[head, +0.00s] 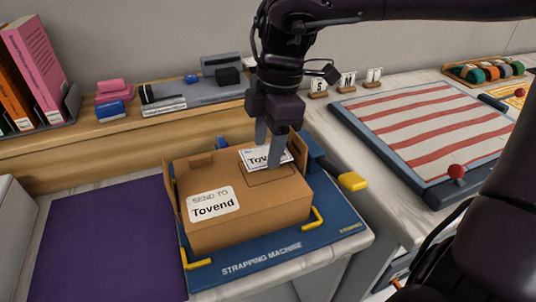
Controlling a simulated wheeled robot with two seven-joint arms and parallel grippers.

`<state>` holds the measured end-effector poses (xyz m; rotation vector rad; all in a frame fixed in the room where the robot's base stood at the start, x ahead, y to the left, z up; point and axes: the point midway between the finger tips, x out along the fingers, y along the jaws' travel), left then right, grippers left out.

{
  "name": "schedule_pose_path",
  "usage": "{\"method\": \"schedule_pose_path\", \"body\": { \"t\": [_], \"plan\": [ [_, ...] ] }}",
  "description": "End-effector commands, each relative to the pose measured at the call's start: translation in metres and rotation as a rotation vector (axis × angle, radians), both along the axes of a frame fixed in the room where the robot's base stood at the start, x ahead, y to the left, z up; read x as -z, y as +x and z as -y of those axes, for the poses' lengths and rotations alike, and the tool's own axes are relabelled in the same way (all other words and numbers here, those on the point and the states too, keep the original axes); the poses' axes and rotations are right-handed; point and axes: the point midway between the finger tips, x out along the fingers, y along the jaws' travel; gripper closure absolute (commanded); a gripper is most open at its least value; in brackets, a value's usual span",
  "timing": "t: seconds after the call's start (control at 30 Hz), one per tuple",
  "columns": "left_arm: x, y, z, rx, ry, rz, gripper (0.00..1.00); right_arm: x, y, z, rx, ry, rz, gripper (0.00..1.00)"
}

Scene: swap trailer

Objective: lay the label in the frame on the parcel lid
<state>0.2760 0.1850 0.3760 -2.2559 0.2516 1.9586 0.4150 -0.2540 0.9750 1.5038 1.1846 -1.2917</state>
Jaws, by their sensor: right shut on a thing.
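A brown cardboard parcel (245,225) sits on the blue strapping machine (262,262). A thin outlined frame (275,176) shows on the right part of the parcel lid (215,172). My right gripper (267,155) points down over the back right of the lid, shut on a white label (254,157) with "Tov..." visible. The gripper finger hides the rest of its text. The label is over the rear of the frame; I cannot tell whether it touches the lid. My left gripper is not in view.
A purple mat (105,240) lies left of the machine. A shelf behind holds books (35,60), a grey tray (195,92) and small blocks. A striped board (430,130) with a red knob lies on the right counter.

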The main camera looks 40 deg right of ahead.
Motion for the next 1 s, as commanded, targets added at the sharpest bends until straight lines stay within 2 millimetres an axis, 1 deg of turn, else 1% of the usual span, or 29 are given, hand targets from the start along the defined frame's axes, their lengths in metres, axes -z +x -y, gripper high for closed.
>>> {"method": "schedule_pose_path", "body": {
  "t": [0.03, 0.1, 0.2, 0.63, 0.67, 0.8, 0.83, 1.0],
  "plan": [
    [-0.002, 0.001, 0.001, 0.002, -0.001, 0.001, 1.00, 0.011, -0.001, 0.000, 0.000, 0.001, -0.005, 0.70],
    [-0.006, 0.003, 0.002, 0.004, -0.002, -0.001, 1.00, 0.021, 0.000, 0.000, 0.000, 0.001, -0.004, 0.70],
    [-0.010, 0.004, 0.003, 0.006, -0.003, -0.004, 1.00, 0.028, 0.000, 0.000, 0.000, 0.000, -0.002, 0.70],
    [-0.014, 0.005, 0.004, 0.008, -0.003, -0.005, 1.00, 0.031, 0.000, 0.000, 0.001, 0.000, -0.001, 0.70],
    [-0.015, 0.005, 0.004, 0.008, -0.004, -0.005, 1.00, 0.031, 0.000, 0.000, 0.001, 0.000, -0.001, 0.47],
    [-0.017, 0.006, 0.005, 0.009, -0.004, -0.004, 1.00, 0.031, 0.000, 0.000, 0.001, -0.001, -0.001, 0.29],
    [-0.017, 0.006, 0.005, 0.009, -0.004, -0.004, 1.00, 0.031, 0.000, 0.000, 0.001, -0.001, -0.001, 0.27],
    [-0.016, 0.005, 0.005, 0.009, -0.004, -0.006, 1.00, 0.031, 0.000, 0.000, 0.000, -0.001, -0.001, 0.27]
  ]
}}
